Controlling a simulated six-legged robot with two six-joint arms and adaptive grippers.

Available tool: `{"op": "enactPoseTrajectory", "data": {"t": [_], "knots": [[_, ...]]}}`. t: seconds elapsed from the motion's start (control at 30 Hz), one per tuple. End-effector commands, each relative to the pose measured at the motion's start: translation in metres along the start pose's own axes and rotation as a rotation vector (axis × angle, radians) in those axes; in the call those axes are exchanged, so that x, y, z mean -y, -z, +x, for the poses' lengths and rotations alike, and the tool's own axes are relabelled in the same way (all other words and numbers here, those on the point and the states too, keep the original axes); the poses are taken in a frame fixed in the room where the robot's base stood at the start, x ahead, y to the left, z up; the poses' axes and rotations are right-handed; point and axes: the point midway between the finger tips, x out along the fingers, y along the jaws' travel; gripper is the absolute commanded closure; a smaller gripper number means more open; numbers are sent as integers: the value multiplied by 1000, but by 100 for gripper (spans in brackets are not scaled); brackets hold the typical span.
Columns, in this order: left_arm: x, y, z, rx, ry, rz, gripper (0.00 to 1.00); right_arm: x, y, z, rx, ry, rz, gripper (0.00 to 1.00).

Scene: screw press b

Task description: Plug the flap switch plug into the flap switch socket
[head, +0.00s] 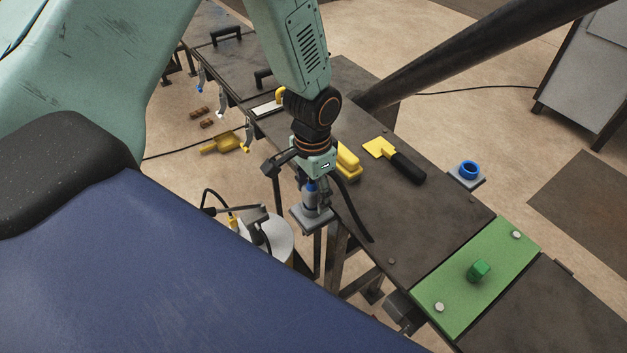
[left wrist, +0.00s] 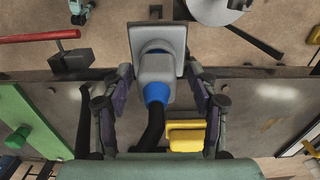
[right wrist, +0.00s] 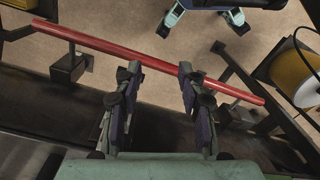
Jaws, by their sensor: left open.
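A grey plug with a blue ring and a black cable (left wrist: 157,95) stands between the fingers of my left gripper (left wrist: 160,73). The fingers are open, one on each side, with small gaps visible. The plug's far end meets a square grey socket plate (left wrist: 171,42); I cannot tell how deep it sits. In the head view my left gripper (head: 313,188) is over this plate (head: 312,219) at the bench's near side. A blue ring on another grey plate (head: 468,171) stands empty at the bench's far side. My right gripper (right wrist: 156,72) is open and empty.
The dark bench (head: 400,225) holds a yellow-bladed scraper (head: 395,158), a yellow block (head: 347,160) and a green plate (head: 465,285) with a green knob (head: 479,271). A red bar (right wrist: 150,62) crosses beyond my right fingers. A dark beam (head: 450,58) slants over the bench.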

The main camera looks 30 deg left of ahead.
Motion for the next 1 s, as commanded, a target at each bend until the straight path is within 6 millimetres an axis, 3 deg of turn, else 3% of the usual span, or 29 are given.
{"op": "enactPoseTrajectory", "data": {"t": [0.3,1.0], "knots": [[0,2,2,-1,0,1,41,0,0,0,0,0,0,60],[-1,0,2,3,-1,2,100,0,0,0,0,0,0,60]]}}
